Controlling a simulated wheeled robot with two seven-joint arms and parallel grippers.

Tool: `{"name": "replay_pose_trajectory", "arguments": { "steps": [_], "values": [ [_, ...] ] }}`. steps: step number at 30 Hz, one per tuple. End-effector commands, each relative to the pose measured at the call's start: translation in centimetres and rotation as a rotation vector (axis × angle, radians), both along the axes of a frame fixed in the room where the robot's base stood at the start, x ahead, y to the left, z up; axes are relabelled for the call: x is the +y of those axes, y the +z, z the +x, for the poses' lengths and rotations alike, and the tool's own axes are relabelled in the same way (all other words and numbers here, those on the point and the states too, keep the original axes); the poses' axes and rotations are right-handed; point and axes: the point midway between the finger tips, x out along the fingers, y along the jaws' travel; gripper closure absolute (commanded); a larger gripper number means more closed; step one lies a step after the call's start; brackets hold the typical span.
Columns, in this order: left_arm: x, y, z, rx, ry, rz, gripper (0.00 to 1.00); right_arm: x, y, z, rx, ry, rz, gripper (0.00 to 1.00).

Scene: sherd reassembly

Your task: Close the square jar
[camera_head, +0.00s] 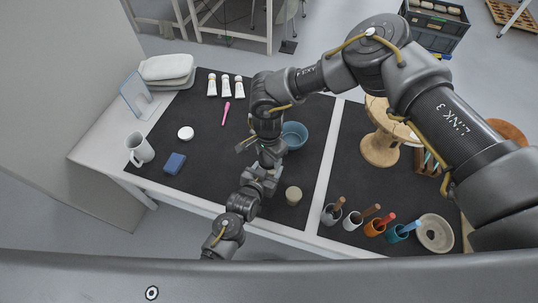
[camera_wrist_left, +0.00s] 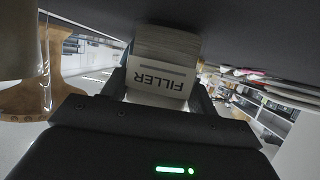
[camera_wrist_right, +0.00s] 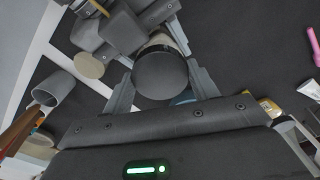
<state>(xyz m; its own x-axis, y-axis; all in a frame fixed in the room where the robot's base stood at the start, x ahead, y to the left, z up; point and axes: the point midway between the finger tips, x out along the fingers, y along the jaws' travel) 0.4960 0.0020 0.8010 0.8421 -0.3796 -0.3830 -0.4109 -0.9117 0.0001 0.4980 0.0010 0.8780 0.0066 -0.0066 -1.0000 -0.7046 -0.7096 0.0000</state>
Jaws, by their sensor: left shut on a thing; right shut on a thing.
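The square jar (camera_wrist_left: 160,75) is pale, with the word FILLER upside down on its face in the left wrist view. My left gripper (camera_wrist_left: 165,92) is shut on it, a finger on each side. My right gripper (camera_wrist_right: 162,85) is shut on a dark grey round lid (camera_wrist_right: 161,76). A pale edge shows just behind the lid in the right wrist view, and my left gripper is close beyond it. Whether the lid touches the jar is hidden. In the head view my right gripper (camera_head: 268,152) and left gripper (camera_head: 262,172) are close together, and they hide jar and lid.
Several tool cups (camera_head: 375,226) and a wooden stand (camera_head: 380,148) are at right. The left mat holds a blue block (camera_head: 174,163) and white mug (camera_head: 143,150).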

Motion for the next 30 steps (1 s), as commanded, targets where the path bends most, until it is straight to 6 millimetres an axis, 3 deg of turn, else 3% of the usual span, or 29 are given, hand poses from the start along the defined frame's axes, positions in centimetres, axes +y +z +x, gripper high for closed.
{"name": "replay_pose_trajectory", "arguments": {
  "steps": [7, 17, 18, 22, 23, 30],
  "values": [
    [-0.06, 0.14, 0.06, -0.003, -0.001, -0.001, 1.00, 0.06, -0.03, -0.05, 0.000, -0.422, 0.006, 0.69],
    [-0.07, 0.14, 0.06, -0.003, -0.001, -0.001, 1.00, 0.04, -0.01, -0.04, -0.002, -0.493, 0.005, 0.69],
    [-0.07, 0.13, 0.05, -0.003, -0.001, -0.001, 1.00, 0.04, -0.01, -0.03, -0.002, -0.493, 0.005, 0.40],
    [-0.08, 0.14, 0.05, -0.003, -0.001, -0.001, 1.00, 0.03, -0.01, -0.03, -0.002, -0.492, 0.005, 0.23],
    [-0.07, 0.14, 0.06, -0.003, -0.001, -0.001, 1.00, 0.03, -0.01, -0.03, -0.002, -0.492, 0.005, 0.20],
    [-0.06, 0.14, 0.06, -0.003, 0.000, -0.001, 1.00, 0.01, 0.00, -0.01, -0.003, -0.491, 0.004, 0.20]
  ]
}}
